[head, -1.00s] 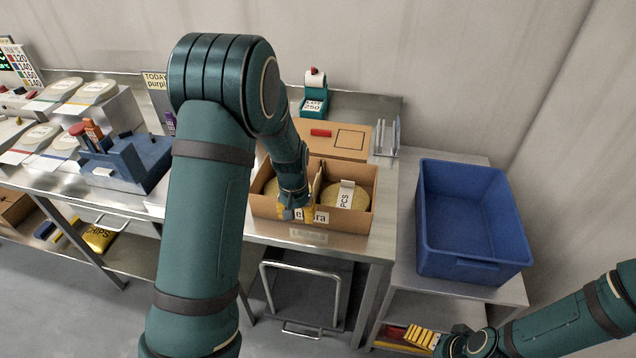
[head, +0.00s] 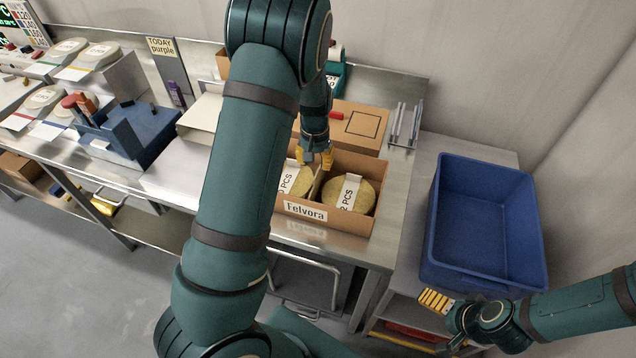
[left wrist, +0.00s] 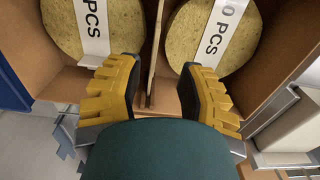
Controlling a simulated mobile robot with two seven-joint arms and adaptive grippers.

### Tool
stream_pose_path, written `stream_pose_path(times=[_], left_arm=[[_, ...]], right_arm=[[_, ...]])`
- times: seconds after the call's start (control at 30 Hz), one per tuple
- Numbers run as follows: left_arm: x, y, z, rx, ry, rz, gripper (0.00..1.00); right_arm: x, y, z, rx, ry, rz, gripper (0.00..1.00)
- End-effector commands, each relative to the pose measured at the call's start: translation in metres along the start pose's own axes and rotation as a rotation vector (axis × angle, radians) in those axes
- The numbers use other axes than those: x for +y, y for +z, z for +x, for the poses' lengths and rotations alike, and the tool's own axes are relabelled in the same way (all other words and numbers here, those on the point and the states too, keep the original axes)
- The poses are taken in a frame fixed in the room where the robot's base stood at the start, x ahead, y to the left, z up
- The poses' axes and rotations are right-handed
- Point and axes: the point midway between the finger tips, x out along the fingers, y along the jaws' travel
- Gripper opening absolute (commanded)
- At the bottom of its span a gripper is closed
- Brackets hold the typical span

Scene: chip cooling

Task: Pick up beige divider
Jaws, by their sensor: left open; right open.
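The beige divider (head: 317,186) stands upright in the middle of an open cardboard box (head: 350,217) labelled Felvora, between two round yellow chip stacks with paper bands. My left gripper (head: 316,158) is open over the back part of the box. In the left wrist view, the divider (left wrist: 154,55) shows as a thin edge between the open yellow fingers of my left gripper (left wrist: 158,78), with a gap on each side. My right gripper (head: 436,300) is open and empty at the lower right, in front of the blue bin.
A blue bin (head: 435,235) stands on the right table. Behind the box are a closed cardboard carton (head: 370,112) and a wire rack (head: 403,125). A blue device (head: 145,135) and several trays stand on the left. My left arm hides part of the table.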

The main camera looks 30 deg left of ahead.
Motion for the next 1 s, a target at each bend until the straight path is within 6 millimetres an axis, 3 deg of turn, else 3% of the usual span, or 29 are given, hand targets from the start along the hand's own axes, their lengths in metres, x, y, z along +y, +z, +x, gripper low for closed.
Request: stream_pose_path(times=[0.1, 0.37, 0.7, 1.0], left_arm=[[0.0, 0.0, 0.019, -0.002, -0.001, 0.0, 0.38], [0.001, 0.001, 0.036, 0.0, 0.0, -0.001, 0.38], [0.005, 0.005, 0.08, -0.001, 0.0, -0.001, 0.38], [0.006, 0.004, 0.083, 0.001, 0.001, 0.0, 0.41]], right_arm=[[0.001, 0.0, 0.002, 0.001, 0.0, 0.0, 1.0], [0.001, 0.0, 0.002, 0.001, 0.0, 0.0, 1.0], [0.0, 0.0, 0.001, 0.001, 0.0, 0.0, 1.0], [0.0, 0.0, 0.001, 0.001, 0.0, 0.0, 1.0]])
